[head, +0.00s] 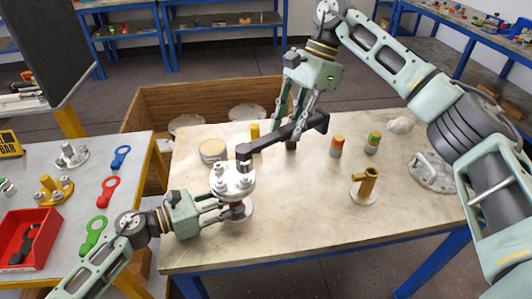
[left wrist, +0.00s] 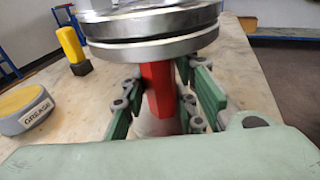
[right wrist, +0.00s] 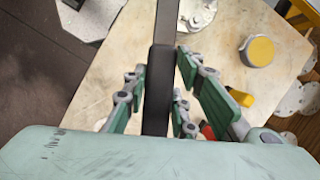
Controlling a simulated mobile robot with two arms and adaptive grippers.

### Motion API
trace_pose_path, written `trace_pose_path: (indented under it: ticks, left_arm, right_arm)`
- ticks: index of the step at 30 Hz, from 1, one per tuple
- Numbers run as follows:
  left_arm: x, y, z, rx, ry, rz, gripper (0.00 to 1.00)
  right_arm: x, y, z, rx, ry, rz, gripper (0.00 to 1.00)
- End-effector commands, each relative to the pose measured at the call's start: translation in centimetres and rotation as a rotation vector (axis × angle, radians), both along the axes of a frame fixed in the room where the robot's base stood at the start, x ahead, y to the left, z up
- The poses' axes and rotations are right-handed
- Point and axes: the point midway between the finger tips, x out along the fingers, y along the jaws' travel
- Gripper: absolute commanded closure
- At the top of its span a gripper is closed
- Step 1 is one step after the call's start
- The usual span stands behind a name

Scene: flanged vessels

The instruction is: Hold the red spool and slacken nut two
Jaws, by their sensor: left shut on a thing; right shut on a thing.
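The red spool (left wrist: 158,90) stands upright under a round steel flange (left wrist: 150,30) in the left wrist view. My left gripper (head: 234,207) is shut around the spool, with its fingers on both sides. In the head view the flange top (head: 232,180) carries several bolts and nuts; which is nut two I cannot tell. My right gripper (head: 294,122) is shut on a long dark wrench (head: 275,138), also between its fingers in the right wrist view (right wrist: 158,95). The wrench's far end is at the flange's back edge, over a nut position; whether it is seated I cannot tell.
A grease tin (head: 212,150) sits behind the flange. A left table holds ring-shaped tools (head: 107,190) and a red tray (head: 45,262). The table's front middle is clear.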

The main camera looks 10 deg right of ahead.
Motion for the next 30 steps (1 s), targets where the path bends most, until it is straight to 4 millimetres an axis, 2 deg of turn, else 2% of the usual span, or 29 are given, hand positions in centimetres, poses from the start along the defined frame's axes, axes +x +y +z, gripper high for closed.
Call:
trace_pose_path:
  ticks: [7, 8, 15, 25, 30]
  left_arm:
    - [0.1, 0.1, 0.0, 0.002, -0.002, 0.003, 0.94]
    - [0.1, 0.1, 0.0, 0.002, -0.002, 0.003, 0.71]
    - [0.0, 0.0, 0.0, 0.001, -0.001, 0.001, 0.51]
    - [-0.1, 0.2, 0.0, 0.001, 0.000, 0.001, 0.51]
    - [-0.7, 2.1, 0.1, 0.003, 0.001, 0.002, 0.51]
  right_arm:
    - [0.0, 0.0, 0.1, 0.002, -0.002, 0.000, 1.00]
    - [0.0, 0.0, 0.1, 0.002, -0.002, 0.000, 1.00]
    - [0.0, 0.0, 0.1, 0.002, -0.002, 0.000, 1.00]
    - [0.0, 0.0, 0.1, 0.002, -0.002, 0.000, 1.00]
    - [0.0, 0.0, 0.1, 0.002, -0.002, 0.000, 1.00]
